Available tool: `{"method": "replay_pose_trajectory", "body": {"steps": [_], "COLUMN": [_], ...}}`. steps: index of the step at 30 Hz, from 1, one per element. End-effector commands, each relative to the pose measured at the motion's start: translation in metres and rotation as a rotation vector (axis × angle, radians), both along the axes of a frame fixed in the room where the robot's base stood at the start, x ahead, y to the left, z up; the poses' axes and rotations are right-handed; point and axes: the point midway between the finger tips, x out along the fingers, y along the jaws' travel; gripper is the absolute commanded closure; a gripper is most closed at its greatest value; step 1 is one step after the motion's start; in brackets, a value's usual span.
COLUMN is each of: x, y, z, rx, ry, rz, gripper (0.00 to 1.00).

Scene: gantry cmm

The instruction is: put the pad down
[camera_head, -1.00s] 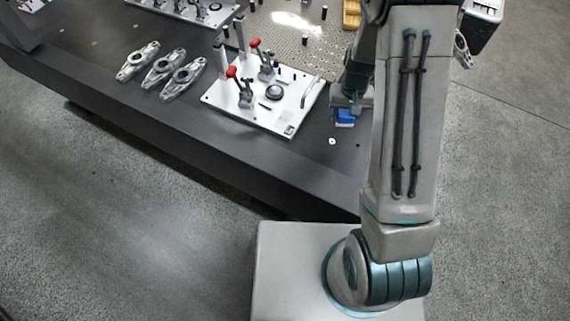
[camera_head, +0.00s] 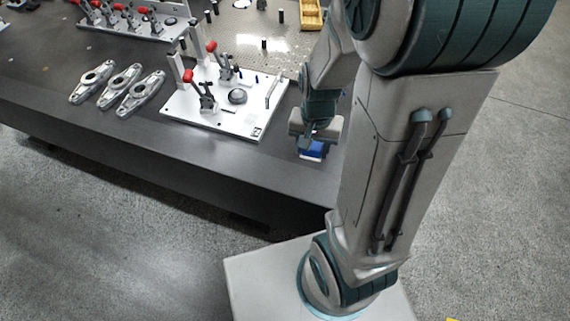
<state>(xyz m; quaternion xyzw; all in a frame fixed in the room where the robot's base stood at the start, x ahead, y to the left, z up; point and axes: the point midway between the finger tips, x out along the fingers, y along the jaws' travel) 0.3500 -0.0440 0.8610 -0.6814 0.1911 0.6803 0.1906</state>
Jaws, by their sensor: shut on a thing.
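The pad (camera_head: 313,151) is a small blue block in the head view, at the right end of the dark table near its front edge. My gripper (camera_head: 314,139) is shut on it from above. Only the lower part of the pad shows below the fingers. It looks at or just above the table top (camera_head: 215,160); I cannot tell whether it touches.
A white fixture plate (camera_head: 215,115) with red-handled clamps stands left of my gripper. Several grey metal castings (camera_head: 118,85) lie further left. A perforated plate (camera_head: 255,30) and a yellow tray (camera_head: 312,14) are behind. The table's front strip is clear.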

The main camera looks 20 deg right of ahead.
Motion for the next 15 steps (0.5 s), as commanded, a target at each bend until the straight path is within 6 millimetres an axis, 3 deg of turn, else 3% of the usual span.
{"method": "replay_pose_trajectory", "body": {"steps": [3,7,15], "x": [-0.017,-0.022,0.010], "y": [-0.002,-0.002,0.013], "z": [-0.006,-0.008,-0.030], "rx": [0.003,0.001,0.000], "ry": [-0.002,0.000,0.004], "rz": [-0.055,-0.080,-0.080], "gripper": [0.82,0.82,0.82]}}
